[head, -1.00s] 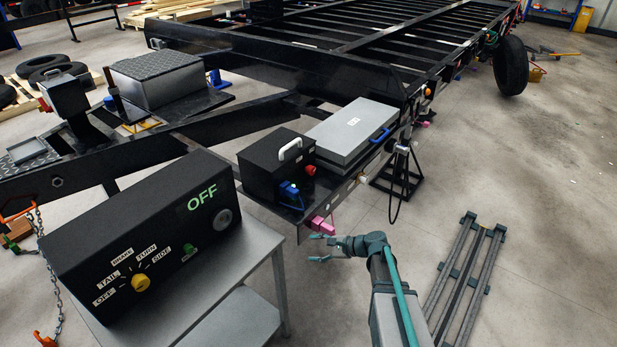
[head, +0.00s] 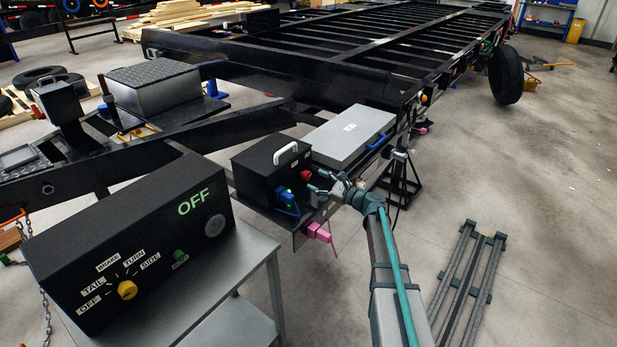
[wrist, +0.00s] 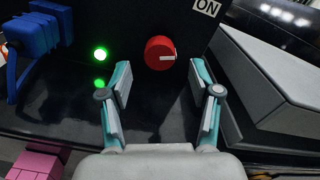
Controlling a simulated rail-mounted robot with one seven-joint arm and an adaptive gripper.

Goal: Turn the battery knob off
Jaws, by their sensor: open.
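The battery box (head: 262,168) is black with a white handle and sits on the trailer's side tray. Its red round knob (wrist: 160,53) is on the front face and also shows in the head view (head: 306,175). The knob's white pointer mark points right in the wrist view. A white ON label (wrist: 207,8) is above and to its right, and a green light (wrist: 100,54) glows to its left. My gripper (wrist: 160,78) is open and empty, facing the knob with its fingers either side of it, apart from it. It also shows in the head view (head: 318,184).
A blue connector (wrist: 38,38) is left of the light. A grey case (head: 352,135) stands right of the battery box. A pink block (head: 318,232) hangs below the tray. A black control box (head: 150,215) reading OFF stands on a grey table at the left.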

